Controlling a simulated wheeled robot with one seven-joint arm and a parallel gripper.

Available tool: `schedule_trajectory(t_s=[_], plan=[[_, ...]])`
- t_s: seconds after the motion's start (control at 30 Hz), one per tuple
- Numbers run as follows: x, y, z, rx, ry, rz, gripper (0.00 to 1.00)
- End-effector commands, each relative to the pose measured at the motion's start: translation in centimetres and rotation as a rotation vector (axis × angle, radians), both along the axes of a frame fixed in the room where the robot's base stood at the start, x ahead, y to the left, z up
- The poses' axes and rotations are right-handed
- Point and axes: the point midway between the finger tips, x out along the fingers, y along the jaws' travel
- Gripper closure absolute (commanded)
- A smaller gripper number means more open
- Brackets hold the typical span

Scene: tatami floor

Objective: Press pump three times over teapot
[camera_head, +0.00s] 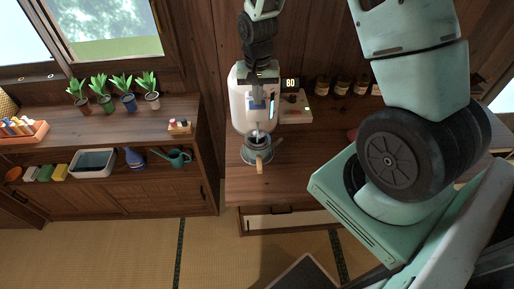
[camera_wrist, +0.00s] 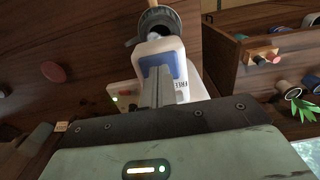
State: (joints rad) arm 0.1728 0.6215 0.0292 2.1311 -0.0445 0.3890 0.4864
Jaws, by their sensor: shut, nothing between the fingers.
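The pump dispenser (camera_head: 238,108) is a tall white body standing at the back of the wooden counter. In the wrist view its white body (camera_wrist: 178,52) carries a blue label. A dark grey teapot (camera_head: 250,156) with a wooden handle stands right in front of it, below its spout area. The teapot also shows at the top of the wrist view (camera_wrist: 133,28). My gripper (camera_head: 257,112) is shut and empty, pointing down over the dispenser's front top. Its fingers (camera_wrist: 159,80) overlap the dispenser in the wrist view. The pump's top is partly hidden, and I cannot tell whether the fingers touch it.
A small display reading 80 (camera_head: 290,84) stands beside the dispenser on a pale panel (camera_head: 296,108). Several brown jars (camera_head: 323,86) line the wall to the right. A shelf unit (camera_head: 125,120) with potted plants is on the left. The counter's front (camera_head: 290,185) is clear.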

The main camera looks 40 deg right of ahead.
Motion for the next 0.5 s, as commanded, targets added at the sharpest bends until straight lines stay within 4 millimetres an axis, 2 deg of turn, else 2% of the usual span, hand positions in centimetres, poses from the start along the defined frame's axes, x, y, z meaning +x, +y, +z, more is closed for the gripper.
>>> schedule_trajectory(t_s=[0.27,0.5], plan=[[-0.1,0.0,0.0,0.0,0.002,0.0,1.0],[-0.1,0.0,1.2,0.0,0.001,0.0,1.0]])
